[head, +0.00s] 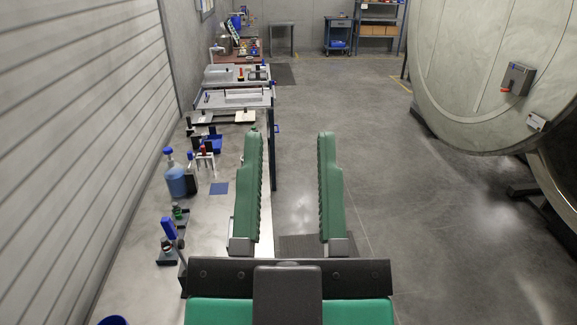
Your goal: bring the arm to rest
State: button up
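My gripper (290,145) shows in the head view at the lower middle. Its two green ribbed fingers point forward, away from the camera. The left finger overlaps the right edge of the long bench (225,240) in the picture. The right finger is over open floor. The rest of my arm is not visible beyond the dark crossbar and green body at the bottom.
A blue bottle (175,180) and a blue-handled tool (169,228) stand on the bench at left. A blue square mat (219,188) lies near the bench's edge. A large round chamber (490,70) fills the upper right. A blue cart (339,35) stands far back. The middle floor is clear.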

jog(key=shift+s, duration=0.1)
notch_tip(320, 180, up, 24)
jog(key=p, duration=2.3)
jog(key=shift+f, duration=0.2)
jog(key=shift+a, duration=0.1)
